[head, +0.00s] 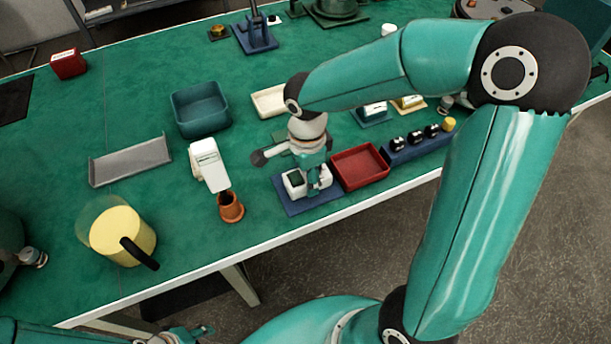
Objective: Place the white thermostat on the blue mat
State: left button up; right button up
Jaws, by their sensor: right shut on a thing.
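The white thermostat (294,181) has a dark screen and is at the blue mat (297,208) near the table's front edge. My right gripper (316,180) reaches down from above and is shut on the thermostat, hiding part of it. The thermostat appears upright within the mat's outline. I cannot tell whether its underside touches the mat. My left gripper (190,334) shows only partly at the bottom edge, away from both, and its jaws are unclear.
A red tray (360,168) stands just right of the mat. A terracotta pot (230,207) and a white dispenser (208,165) are to its left. A dark blue rack (420,146) with several knobs lies beyond the red tray. The green tabletop at left centre has free room.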

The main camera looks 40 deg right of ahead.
jog(key=shift+f, duration=0.15)
jog(key=o, duration=1.3)
jog(key=shift+o, duration=0.2)
jog(key=shift+r, duration=0.2)
notch_tip(320, 180, up, 12)
jog(key=p, duration=0.1)
jog(key=shift+p, duration=0.4)
jog(key=shift+f, duration=0.1)
